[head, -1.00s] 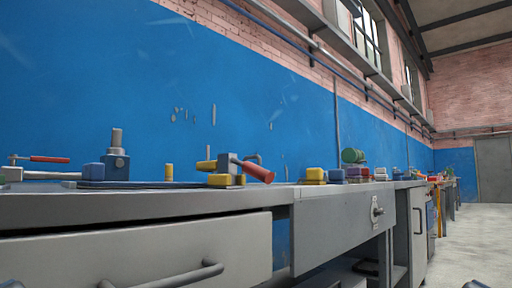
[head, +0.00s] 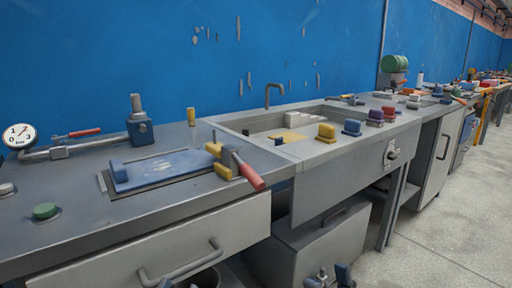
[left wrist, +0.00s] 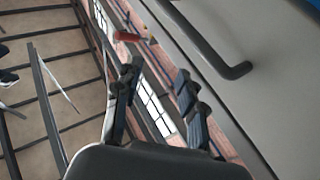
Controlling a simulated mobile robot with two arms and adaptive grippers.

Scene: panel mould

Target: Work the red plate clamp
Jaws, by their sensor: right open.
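The plate clamp has a red handle (head: 250,172) on a grey body with yellow blocks (head: 223,171). It stands at the right end of a blue plate (head: 163,168) on the bench, its handle slanting down over the bench's front edge. My right gripper (head: 331,277) is open and empty at the bottom edge of the head view, below and right of the clamp. My left gripper (left wrist: 159,75) is open in the left wrist view, with nothing between its fingers.
A drawer with a bar handle (head: 181,262) is below the bench. A gauge (head: 20,135), a red-handled valve (head: 84,132) and a green button (head: 45,211) are at left. A sink (head: 278,122) and several coloured blocks are to the right.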

